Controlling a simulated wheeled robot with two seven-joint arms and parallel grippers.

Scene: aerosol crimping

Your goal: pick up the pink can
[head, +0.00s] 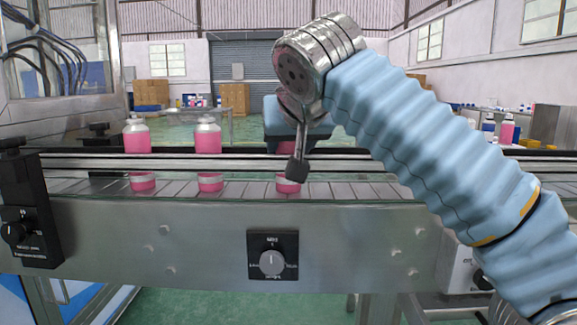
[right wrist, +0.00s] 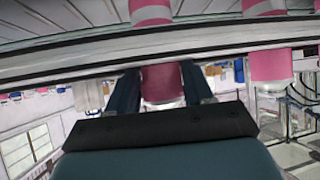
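Three pink cans with pale tops stand upright on the conveyor: one at left (head: 137,140), one in the middle (head: 207,140) and one at right (head: 289,187). My right gripper (head: 288,143) is at the right can, its blue body above and behind the can's top. My arm parts cover much of that can. In the upside-down right wrist view, the same can (right wrist: 162,82) sits between the two dark fingers (right wrist: 160,82), with no clear gap on either side. Whether they press on it I cannot tell. My left gripper is out of view.
A metal guide rail (head: 90,163) runs in front of the cans, across their middle. The conveyor's steel side (head: 180,235) carries a dial box (head: 271,258). A black clamp post (head: 24,210) stands at left. The slatted belt between the cans is clear.

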